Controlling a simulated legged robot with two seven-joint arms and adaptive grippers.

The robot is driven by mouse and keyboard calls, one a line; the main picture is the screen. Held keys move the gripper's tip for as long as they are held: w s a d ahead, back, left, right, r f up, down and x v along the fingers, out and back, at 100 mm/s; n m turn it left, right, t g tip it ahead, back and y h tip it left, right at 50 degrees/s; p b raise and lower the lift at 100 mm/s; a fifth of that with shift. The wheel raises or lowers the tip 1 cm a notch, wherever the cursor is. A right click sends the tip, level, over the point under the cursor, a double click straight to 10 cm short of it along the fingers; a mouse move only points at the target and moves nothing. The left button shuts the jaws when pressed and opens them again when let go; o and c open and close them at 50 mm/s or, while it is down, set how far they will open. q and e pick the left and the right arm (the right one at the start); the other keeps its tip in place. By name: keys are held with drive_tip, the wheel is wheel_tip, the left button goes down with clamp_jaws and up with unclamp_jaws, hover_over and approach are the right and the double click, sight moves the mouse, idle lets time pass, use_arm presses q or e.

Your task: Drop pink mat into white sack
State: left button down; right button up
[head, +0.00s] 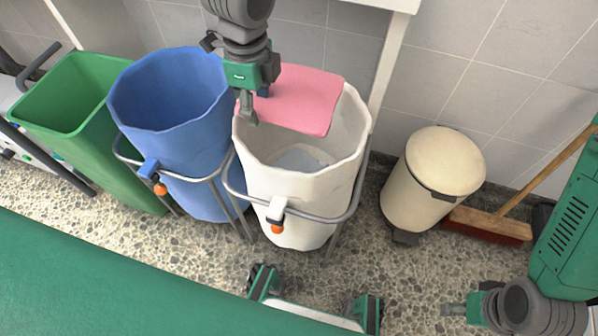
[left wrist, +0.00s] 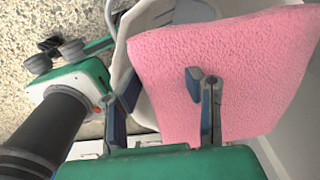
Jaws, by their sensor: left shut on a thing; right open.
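The pink mat (head: 303,98) is a flat rectangular piece held over the back part of the white sack (head: 296,187). My left gripper (head: 252,108) is shut on the mat's left edge, above the sack's opening. In the left wrist view the mat (left wrist: 240,70) fills the right side, with one finger of the left gripper (left wrist: 165,95) across its face. The sack's rim (left wrist: 122,60) shows behind the mat. Something greyish lies at the bottom of the sack. My right gripper (head: 462,309) is at the lower right, open and empty, away from the sack.
A blue sack (head: 185,140) stands left of the white one, with a green bin (head: 85,120) beyond it. Both sacks hang in metal frames. A cream pedal bin (head: 432,180) and a broom (head: 490,225) stand to the right. A tiled wall is behind.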

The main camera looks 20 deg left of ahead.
use_arm(q)
drive_tip(key=shift+d+r, duration=0.1)
drive_tip(key=shift+d, duration=0.3)
drive_tip(key=c, duration=1.2)
unclamp_jaws()
drive_tip(key=shift+o, duration=1.1)
drive_tip(key=shift+a, duration=0.5)
wheel_tip(320, 180, up, 12)
drive_tip(key=shift+f, duration=0.2)
